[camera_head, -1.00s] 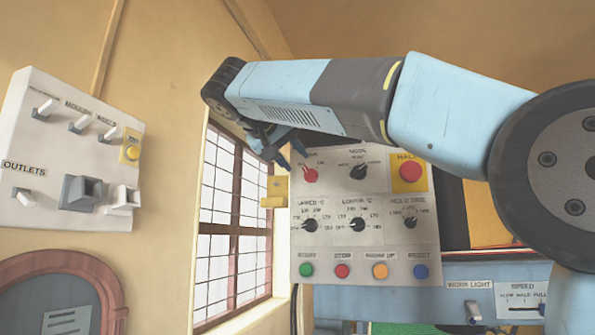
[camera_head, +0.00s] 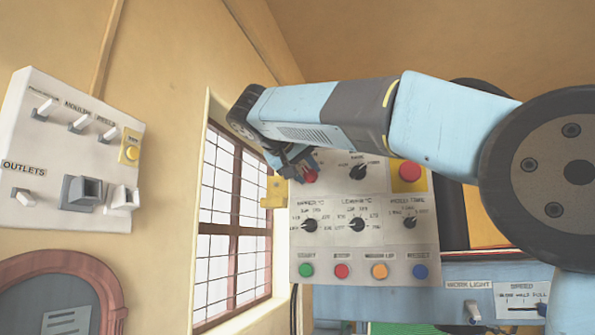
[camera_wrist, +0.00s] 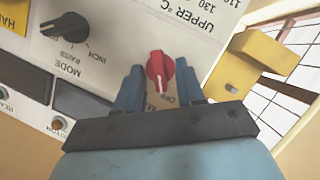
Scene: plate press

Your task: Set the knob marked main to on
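The main knob is a small red rotary knob (camera_head: 311,176) at the top left of the grey control panel (camera_head: 430,245). In the wrist view the red knob (camera_wrist: 160,70) appears with "OFF" lettering beside it, upside down. My gripper (camera_head: 299,168) is at the panel's top left corner and partly covers the knob and its label in the head view. In the wrist view my gripper (camera_wrist: 162,82) is open, with one blue finger on each side of the knob. Small gaps seem to show between fingers and knob; I cannot tell whether either touches.
The black mode knob (camera_head: 358,172) is to the right, then a red button on a yellow plate (camera_head: 410,172). Black dials and coloured buttons sit below. A yellow block (camera_head: 273,193) juts out left of the panel, near my gripper. A barred window (camera_head: 232,220) is further left.

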